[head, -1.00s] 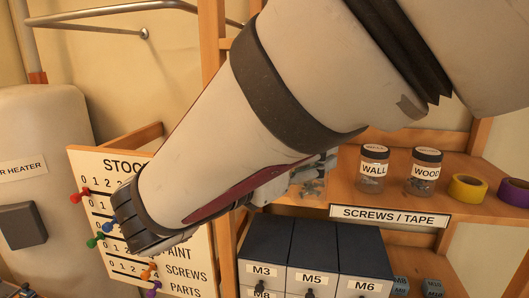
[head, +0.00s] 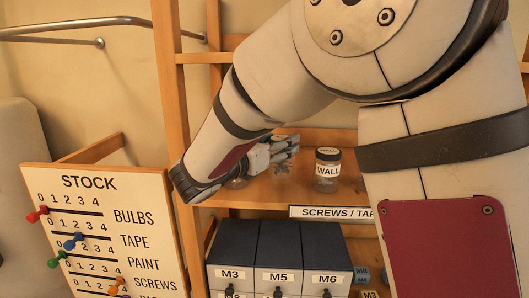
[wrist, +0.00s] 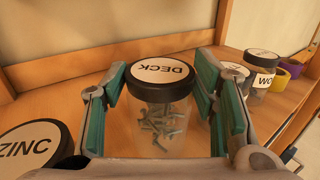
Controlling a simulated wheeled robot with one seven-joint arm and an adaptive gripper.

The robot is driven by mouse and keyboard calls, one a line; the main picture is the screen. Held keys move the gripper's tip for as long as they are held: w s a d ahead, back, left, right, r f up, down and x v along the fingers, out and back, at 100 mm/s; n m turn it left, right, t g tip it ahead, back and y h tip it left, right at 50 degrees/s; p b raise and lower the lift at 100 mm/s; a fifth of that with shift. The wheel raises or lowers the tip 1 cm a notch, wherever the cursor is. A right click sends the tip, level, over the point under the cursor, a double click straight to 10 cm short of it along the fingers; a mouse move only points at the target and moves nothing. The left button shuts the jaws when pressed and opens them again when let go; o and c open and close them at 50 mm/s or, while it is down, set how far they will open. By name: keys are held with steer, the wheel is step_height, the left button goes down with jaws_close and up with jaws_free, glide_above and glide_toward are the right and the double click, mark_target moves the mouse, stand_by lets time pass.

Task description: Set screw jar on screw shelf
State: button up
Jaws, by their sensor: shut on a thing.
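A clear jar with a black lid labelled DECK (wrist: 163,73) and screws inside stands between the teal pads of my gripper (wrist: 160,95) in the wrist view. My gripper is shut on this jar. A ZINC jar (wrist: 33,147) is close on the left in the wrist view.
The WOOD jar (wrist: 262,80) and purple tape (wrist: 291,70) are to the right in the wrist view. Drawers labelled M3, M5 and M6 (head: 279,255) sit below the shelf. A STOCK board (head: 95,230) with coloured pegs stands left. A wooden upright (head: 170,100) is near my arm.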

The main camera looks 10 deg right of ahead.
steer(key=shift+s+a+f+p, duration=0.1)
steer(key=shift+s+f+p, duration=0.05)
steer(key=shift+f, duration=0.35)
steer(key=shift+s+a+f+p, duration=0.1)
steer(key=shift+f+p, duration=0.05)
steer(key=shift+f, duration=0.35)
steer(key=shift+w+d+f, duration=0.1)
steer(key=shift+f, duration=0.15)
steer(key=shift+f, duration=0.1)
steer(key=o, duration=1.6)
